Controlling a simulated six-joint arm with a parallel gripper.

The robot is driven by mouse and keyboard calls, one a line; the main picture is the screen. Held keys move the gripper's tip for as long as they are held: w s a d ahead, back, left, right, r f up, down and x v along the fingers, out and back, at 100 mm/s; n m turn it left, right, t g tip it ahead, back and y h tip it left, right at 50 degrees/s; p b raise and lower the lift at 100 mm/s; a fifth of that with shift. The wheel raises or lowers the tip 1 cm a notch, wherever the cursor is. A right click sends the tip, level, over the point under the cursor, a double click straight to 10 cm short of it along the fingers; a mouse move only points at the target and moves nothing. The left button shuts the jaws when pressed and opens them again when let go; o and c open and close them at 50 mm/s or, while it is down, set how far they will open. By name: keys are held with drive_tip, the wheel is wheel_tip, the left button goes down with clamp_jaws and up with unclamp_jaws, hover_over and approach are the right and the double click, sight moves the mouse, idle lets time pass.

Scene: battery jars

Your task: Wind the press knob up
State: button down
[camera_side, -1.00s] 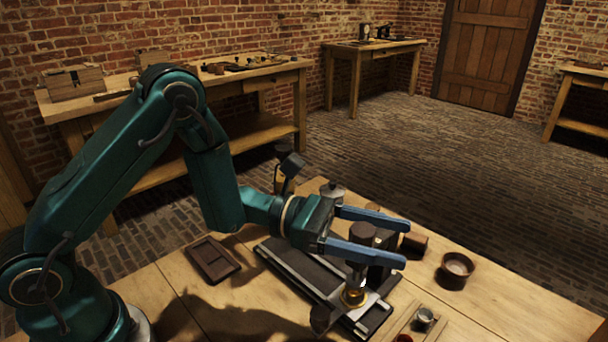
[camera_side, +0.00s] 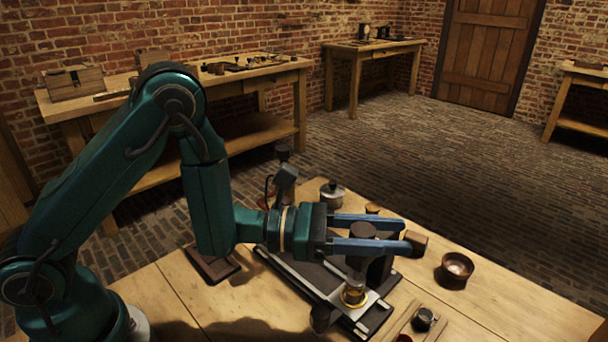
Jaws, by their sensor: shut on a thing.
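The press stands on a dark base (camera_side: 300,272) with pale rails on the wooden bench. Its dark brown round knob (camera_side: 362,230) shows between the two blue fingers of my gripper (camera_side: 404,236). The gripper reaches in level from the left and is shut on the knob. The fingers hide part of the knob's sides and the press top. A glass jar with a brass-coloured ring (camera_side: 354,291) stands upright on the press base, below and in front of the knob.
A brown round bowl (camera_side: 456,270) stands at the right, and a lidded metal pot (camera_side: 332,195) behind the gripper. A small dark cup (camera_side: 424,319) sits at the front right. A dark brown tray (camera_side: 213,266) lies left of the press.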

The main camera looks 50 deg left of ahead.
drive_tip(key=shift+w+a+n+t+y, duration=0.15)
drive_tip(key=shift+a+n+t+y, duration=0.05)
drive_tip(key=shift+n+t+y, duration=0.65)
drive_tip(key=shift+c, duration=2.1)
unclamp_jaws()
drive_tip(key=a+r, duration=1.1)
drive_tip(key=shift+s+a, duration=0.2)
drive_tip(key=shift+a, duration=0.2)
